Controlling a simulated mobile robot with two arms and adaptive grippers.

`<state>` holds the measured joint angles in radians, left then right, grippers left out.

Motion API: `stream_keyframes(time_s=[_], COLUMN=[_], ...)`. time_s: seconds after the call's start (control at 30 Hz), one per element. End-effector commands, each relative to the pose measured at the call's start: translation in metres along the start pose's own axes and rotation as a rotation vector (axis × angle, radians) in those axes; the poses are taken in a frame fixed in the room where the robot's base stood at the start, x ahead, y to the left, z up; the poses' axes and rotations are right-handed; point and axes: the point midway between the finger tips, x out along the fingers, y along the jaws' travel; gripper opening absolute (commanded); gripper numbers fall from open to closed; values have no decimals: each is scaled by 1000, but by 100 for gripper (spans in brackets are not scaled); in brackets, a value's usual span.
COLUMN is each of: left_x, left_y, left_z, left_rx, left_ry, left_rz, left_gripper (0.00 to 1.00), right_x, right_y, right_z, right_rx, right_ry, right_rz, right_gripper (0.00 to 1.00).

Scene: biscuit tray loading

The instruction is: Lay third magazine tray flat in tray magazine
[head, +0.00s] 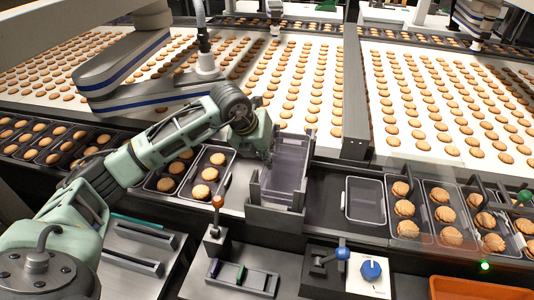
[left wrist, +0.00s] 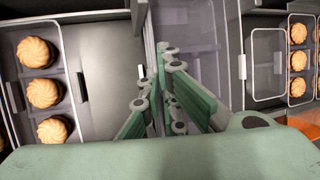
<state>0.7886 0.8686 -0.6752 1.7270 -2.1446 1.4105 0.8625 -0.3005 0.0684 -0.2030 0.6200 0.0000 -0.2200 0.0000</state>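The tray magazine (head: 275,217) is a grey holder with upright posts at the middle of the near conveyor. A translucent greyish-purple tray (head: 288,160) shows between its posts; whether it lies flat or is tilted, and how many trays are below it, I cannot tell. The tray also shows in the left wrist view (left wrist: 195,35). My left gripper (head: 262,150) is at the magazine's upper left side. My right gripper is not in view.
An empty tray (head: 365,199) sits on the conveyor right of the magazine, beside filled biscuit trays (head: 405,208). More filled trays (head: 207,174) stand to the left. A control box with a blue knob (head: 371,269), a lever (head: 217,203) and an orange bin (head: 480,289) are in front.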

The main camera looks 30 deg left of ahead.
Motion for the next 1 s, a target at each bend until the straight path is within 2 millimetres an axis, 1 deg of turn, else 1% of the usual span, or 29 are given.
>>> stream_keyframes(time_s=[0.03, 0.1, 0.3, 0.57, 0.67, 0.7, 0.77, 0.87, 1.0], left_x=[3, 1, 1, 1, -4, -5, -13, -32, -64], left_y=[1, 1, 1, 1, -1, 0, 1, 1, 1], left_z=[-2, -1, 0, 0, 2, 2, 2, 1, 1], left_rx=[0, 0, 0, 0, 0, 0, 1, 2, 3], left_ry=[0, 0, 0, 0, 0, -2, -4, -6, -6], left_rz=[0, 1, 1, 1, 1, 0, 1, 1, 2], left_gripper=[0, 8, 23, 23, 23, 23, 23, 23, 23], right_x=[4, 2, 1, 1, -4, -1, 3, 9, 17], right_y=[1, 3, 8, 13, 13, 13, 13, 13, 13], right_z=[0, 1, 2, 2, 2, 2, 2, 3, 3], right_rx=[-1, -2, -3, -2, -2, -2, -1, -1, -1], right_ry=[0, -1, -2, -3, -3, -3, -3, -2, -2], right_rz=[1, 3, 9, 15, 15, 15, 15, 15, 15], right_gripper=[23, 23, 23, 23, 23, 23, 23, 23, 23])
